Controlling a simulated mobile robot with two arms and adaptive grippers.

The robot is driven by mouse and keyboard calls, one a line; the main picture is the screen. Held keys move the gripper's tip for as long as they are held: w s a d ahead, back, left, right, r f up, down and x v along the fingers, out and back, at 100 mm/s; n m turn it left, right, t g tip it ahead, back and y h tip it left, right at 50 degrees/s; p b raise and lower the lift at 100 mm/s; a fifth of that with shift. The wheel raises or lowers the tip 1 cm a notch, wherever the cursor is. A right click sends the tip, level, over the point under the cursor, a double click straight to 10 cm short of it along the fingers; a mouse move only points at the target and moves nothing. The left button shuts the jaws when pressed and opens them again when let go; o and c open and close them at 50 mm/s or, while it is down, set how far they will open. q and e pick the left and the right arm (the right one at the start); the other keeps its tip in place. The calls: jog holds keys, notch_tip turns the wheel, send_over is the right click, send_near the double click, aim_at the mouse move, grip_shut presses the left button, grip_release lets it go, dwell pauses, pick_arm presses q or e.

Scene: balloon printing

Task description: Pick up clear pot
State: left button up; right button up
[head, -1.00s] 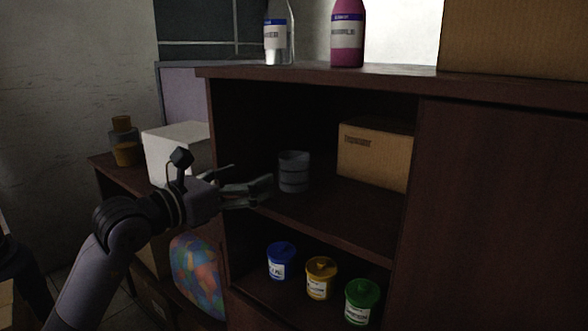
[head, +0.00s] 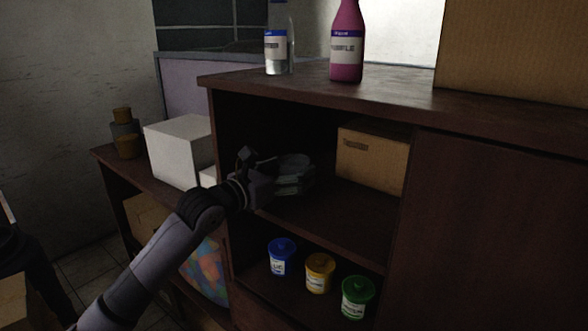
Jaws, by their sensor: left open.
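The clear pot (head: 297,161) is a grey, see-through cylinder on the upper shelf of the dark wooden cabinet, left of a cardboard box. My left gripper (head: 298,182) reaches into this shelf from the left. Its fingers are open and lie at the pot, overlapping it in the picture. They hide most of the pot, and I cannot tell whether they touch it. My right gripper is not in view.
The cardboard box (head: 372,158) stands right of the pot. Blue (head: 281,258), yellow (head: 319,273) and green (head: 357,297) lidded pots stand on the lower shelf. A clear bottle (head: 278,45) and a pink bottle (head: 346,45) stand on the cabinet top (head: 400,92).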

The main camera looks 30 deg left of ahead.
pick_arm(q)
jog(key=shift+w+d, duration=0.1)
jog(key=shift+w, duration=0.7)
jog(key=shift+s, duration=0.1)
jog(key=c, duration=1.1)
